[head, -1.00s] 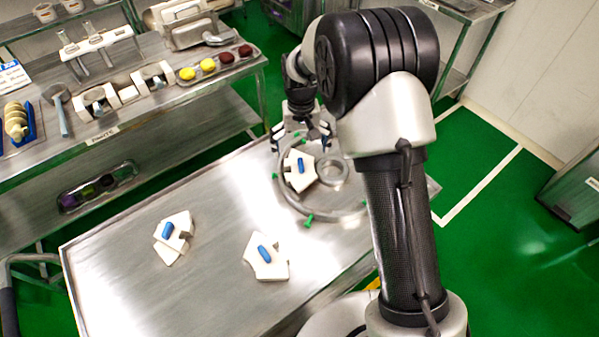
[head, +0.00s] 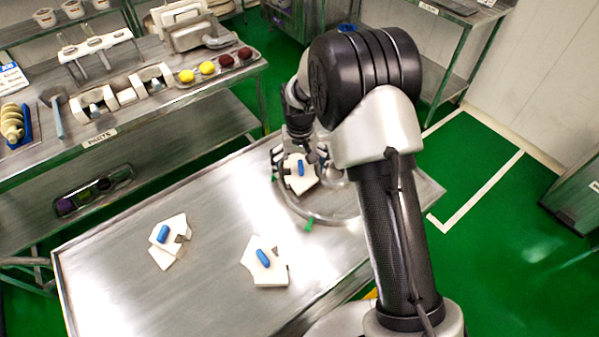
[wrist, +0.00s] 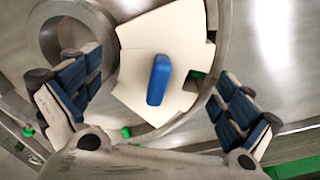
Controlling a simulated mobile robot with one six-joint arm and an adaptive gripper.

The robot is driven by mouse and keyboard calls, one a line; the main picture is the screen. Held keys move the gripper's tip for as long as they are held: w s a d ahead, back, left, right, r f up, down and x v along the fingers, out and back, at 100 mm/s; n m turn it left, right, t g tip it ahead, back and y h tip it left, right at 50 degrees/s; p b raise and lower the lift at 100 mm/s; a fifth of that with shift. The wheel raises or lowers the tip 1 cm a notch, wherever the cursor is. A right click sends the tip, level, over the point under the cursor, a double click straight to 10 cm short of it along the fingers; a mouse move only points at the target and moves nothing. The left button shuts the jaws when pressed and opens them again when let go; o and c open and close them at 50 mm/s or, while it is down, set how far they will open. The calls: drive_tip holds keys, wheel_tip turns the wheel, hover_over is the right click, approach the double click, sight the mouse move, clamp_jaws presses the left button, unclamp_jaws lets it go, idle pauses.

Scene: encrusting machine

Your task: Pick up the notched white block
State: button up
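A notched white block (head: 302,183) with a blue handle lies inside the grey ring fixture on the steel table. My gripper (head: 301,170) is over this block. In the wrist view the block (wrist: 135,75) and its blue handle (wrist: 159,80) sit between my two spread fingers (wrist: 158,98), with a gap on both sides. The gripper is open and holds nothing. Two more white blocks with blue handles lie on the table: one at the left (head: 172,241) and one at the front middle (head: 265,267).
The grey ring (head: 330,218) with green clips surrounds the block; a smaller ring (wrist: 75,35) lies beside it. A shelf bench (head: 100,130) with yellow and dark red pieces stands at the left. The steel table (head: 110,285) is clear at its front left.

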drive_tip(key=c, duration=1.2)
drive_tip(key=shift+c, duration=0.2)
